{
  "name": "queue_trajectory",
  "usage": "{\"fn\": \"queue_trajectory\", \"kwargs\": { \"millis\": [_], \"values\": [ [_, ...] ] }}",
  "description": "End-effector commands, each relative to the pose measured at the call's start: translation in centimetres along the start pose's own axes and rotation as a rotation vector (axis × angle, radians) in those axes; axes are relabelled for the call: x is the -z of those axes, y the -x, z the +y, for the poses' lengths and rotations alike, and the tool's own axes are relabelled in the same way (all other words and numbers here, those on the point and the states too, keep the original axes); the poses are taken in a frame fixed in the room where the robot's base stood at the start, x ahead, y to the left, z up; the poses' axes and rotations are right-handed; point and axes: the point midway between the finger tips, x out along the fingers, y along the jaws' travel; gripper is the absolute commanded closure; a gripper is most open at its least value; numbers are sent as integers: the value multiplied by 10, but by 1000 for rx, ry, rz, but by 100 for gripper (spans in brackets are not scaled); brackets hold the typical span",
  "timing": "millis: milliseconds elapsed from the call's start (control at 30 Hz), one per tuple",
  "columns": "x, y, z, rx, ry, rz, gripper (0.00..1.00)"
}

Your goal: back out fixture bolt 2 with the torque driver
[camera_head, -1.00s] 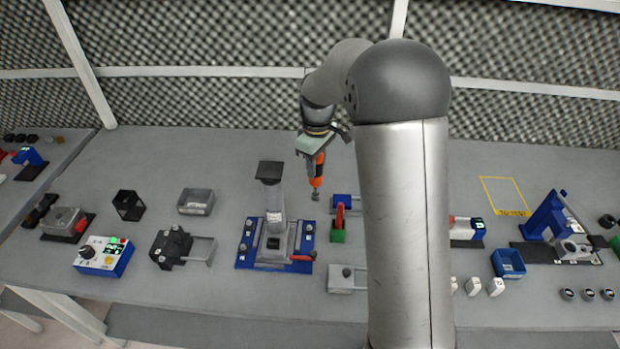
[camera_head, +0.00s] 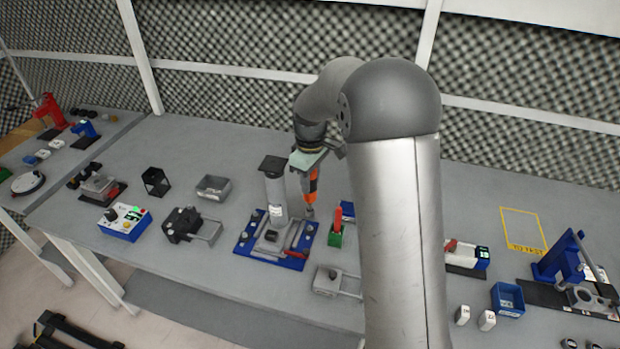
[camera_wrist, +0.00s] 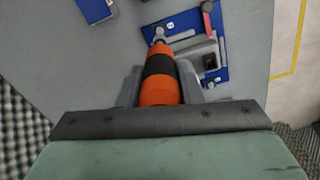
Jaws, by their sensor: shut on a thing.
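My gripper (camera_wrist: 160,88) is shut on the torque driver, which has an orange and black body (camera_wrist: 159,66). In the head view the driver (camera_head: 312,186) hangs tip down under my wrist. Its metal tip is close to the back right corner of the fixture's blue base plate (camera_head: 244,248). The plate also shows in the wrist view (camera_wrist: 182,22), with the tip at or just above a bolt (camera_wrist: 159,32) near a small white label. I cannot read the label or tell whether tip and bolt touch. Other bolts sit at the plate's corners.
A grey column (camera_head: 276,198) with a dark top stands on the plate, left of the driver. A green block with a red handle (camera_head: 337,232) stands just right. A grey bin (camera_head: 213,187) is to the left.

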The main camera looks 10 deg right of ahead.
Motion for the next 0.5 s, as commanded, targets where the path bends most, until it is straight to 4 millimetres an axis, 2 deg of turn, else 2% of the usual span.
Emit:
{"fn": "queue_trajectory", "kwargs": {
  "millis": [500],
  "values": [
    [0,-47,0,0,0,0,93]
  ]
}}
